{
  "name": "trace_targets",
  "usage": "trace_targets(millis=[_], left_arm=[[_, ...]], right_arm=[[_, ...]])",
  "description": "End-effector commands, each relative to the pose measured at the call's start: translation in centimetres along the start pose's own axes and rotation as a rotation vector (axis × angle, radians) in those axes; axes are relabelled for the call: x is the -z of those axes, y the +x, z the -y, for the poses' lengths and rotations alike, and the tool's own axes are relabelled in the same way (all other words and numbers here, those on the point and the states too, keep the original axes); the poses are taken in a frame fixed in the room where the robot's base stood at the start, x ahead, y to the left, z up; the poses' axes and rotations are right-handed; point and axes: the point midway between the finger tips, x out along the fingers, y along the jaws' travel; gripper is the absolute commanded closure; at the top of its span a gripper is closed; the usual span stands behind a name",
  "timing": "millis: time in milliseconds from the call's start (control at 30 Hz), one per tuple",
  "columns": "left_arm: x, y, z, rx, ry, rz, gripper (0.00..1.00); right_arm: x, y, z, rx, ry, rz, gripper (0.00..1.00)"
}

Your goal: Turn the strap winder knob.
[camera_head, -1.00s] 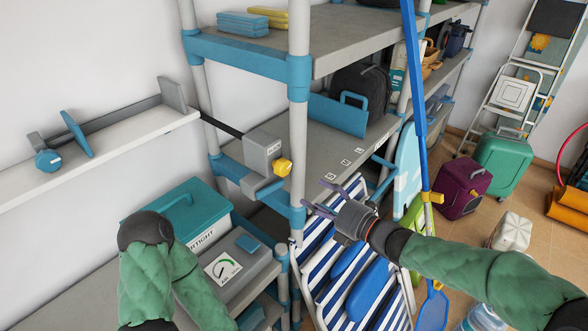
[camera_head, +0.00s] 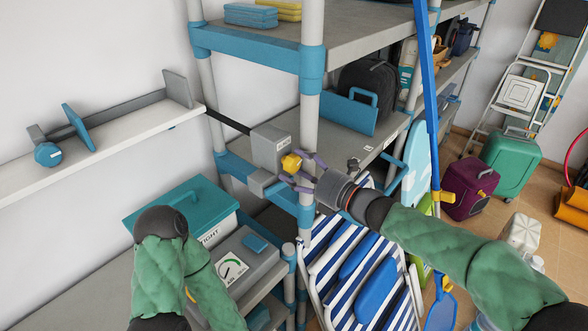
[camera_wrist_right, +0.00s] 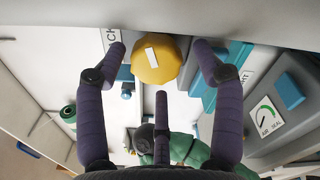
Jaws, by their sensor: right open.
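The yellow faceted strap winder knob (camera_head: 291,163) is on the front of a grey winder box (camera_head: 270,145) at the shelf post. A dark strap (camera_head: 228,122) runs left from the box. My right gripper (camera_head: 300,171) is open, its purple fingers around the knob's near side. In the right wrist view, the knob (camera_wrist_right: 155,60) with a white mark lies between the two upper fingertips (camera_wrist_right: 160,52), with visible gaps on both sides. The third finger is below it. I cannot tell whether any finger touches it. My left arm shows at lower left, but its gripper is not in view.
A teal box (camera_head: 180,215) and a grey gauge box (camera_head: 232,265) stand below left. Striped folding chairs (camera_head: 350,265) lean below my right arm. A blue pole (camera_head: 428,110) stands to the right.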

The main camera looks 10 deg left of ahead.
Motion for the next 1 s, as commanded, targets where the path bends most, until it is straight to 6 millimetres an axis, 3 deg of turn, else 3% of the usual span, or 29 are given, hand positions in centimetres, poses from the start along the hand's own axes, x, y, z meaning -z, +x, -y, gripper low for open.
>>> trace_targets(millis=[200, 467, 500, 700, 1000], left_arm=[[0.0, 0.2, 0.1, 0.0, 0.0, 0.0, 1.0], [0.0, 0.2, 0.1, 0.0, 0.0, 0.0, 1.0], [0.0, 0.2, 0.1, 0.0, 0.0, 0.0, 1.0], [0.0, 0.2, 0.1, 0.0, 0.0, 0.0, 1.0], [0.0, 0.2, 0.1, 0.0, 0.0, 0.0, 1.0]], right_arm=[[0.0, 1.5, 0.0, 0.0, 0.001, 0.001, 0.32], [0.0, 1.6, 0.0, 0.0, 0.001, 0.001, 0.32], [0.0, 1.6, 0.0, 0.0, 0.001, 0.001, 0.35], [0.0, 1.6, 0.0, 0.001, 0.001, 0.0, 0.85], [0.4, 1.7, 0.2, 0.004, 0.025, -0.007, 0.87]])
